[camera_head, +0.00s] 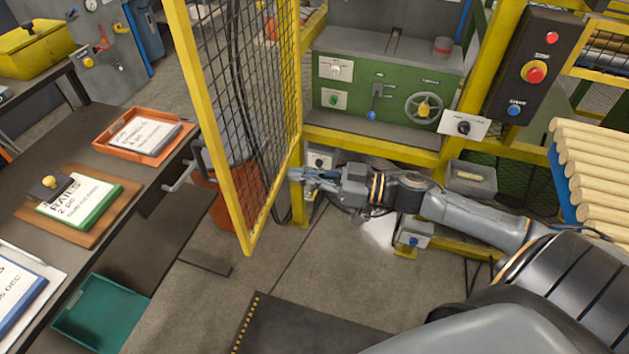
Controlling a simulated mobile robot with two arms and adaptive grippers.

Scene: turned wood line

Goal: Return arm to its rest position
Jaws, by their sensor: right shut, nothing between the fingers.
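My right arm (470,212) comes in from the lower right and reaches left across the front of the machine. Its gripper (296,174) is shut and empty, with its fingertips close to the edge of the yellow mesh door (245,125). I cannot tell whether they touch the door frame. My left gripper is not in view.
The green machine panel (390,90) has a handwheel (424,108) and lever. A black button box (530,70) hangs at the upper right above wooden rods (595,165). A dark table (95,170) holds an orange tray (142,137) and clipboards. The floor (300,270) between is open.

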